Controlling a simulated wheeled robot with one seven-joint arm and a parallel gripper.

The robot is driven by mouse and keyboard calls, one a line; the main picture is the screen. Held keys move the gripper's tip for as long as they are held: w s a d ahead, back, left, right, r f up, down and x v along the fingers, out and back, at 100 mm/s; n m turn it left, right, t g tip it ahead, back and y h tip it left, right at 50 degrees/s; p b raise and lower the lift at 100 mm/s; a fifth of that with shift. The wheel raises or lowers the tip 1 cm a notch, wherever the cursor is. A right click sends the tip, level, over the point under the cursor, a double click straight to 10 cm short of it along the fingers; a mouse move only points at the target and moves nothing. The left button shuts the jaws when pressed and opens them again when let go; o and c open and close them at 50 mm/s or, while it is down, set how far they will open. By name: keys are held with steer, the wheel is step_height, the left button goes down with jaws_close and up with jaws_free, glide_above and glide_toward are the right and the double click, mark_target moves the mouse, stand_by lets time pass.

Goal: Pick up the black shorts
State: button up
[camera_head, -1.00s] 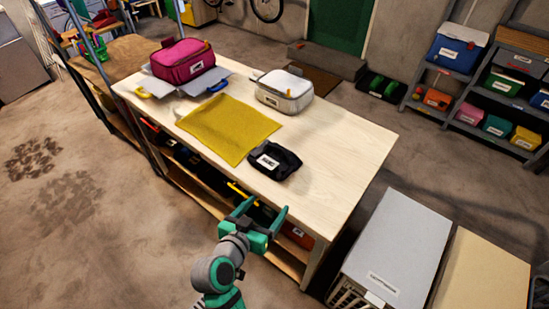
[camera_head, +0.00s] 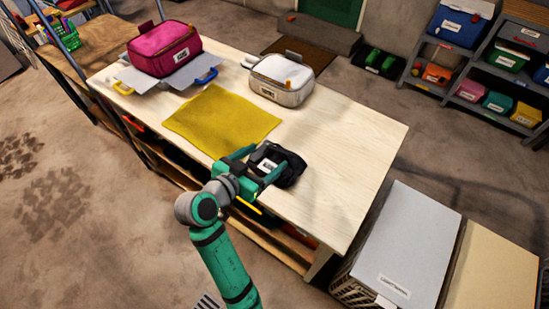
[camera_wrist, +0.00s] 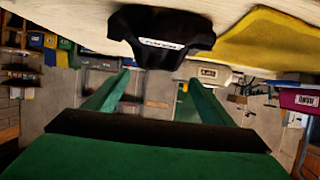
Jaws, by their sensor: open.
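The black shorts (camera_head: 289,174) lie bunched on the light wooden table (camera_head: 340,190) near its front edge, with a white label facing up. In the wrist view the black shorts (camera_wrist: 160,38) are at the top middle, beyond my fingers. My gripper (camera_head: 262,165) is open at the front edge of the table, its green fingers pointing at the shorts, one finger overlapping them in the head view. I cannot tell whether a finger touches the shorts.
A yellow cloth (camera_head: 222,120) lies left of the shorts. A white bag (camera_head: 281,80) and a magenta bag (camera_head: 165,50) on grey cloth stand farther back. The table's right part is bare. A grey-lidded hamper (camera_head: 405,240) stands at the right front.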

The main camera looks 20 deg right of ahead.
mark_target(279, 149)
steer(key=shift+w+d+f, duration=0.15)
steer(key=shift+d+f, duration=0.1)
steer(key=shift+d, duration=0.3)
steer(key=shift+w+d+f, duration=0.15)
steer(key=shift+d+f, duration=0.1)
steer(key=shift+d, duration=0.3)
steer(key=shift+x, duration=2.65)
steer(key=shift+w+a, duration=0.1)
steer(key=shift+c, duration=0.4)
steer(key=c, duration=1.5)
steer(key=shift+c, duration=0.5)
steer(key=shift+r, duration=0.2)
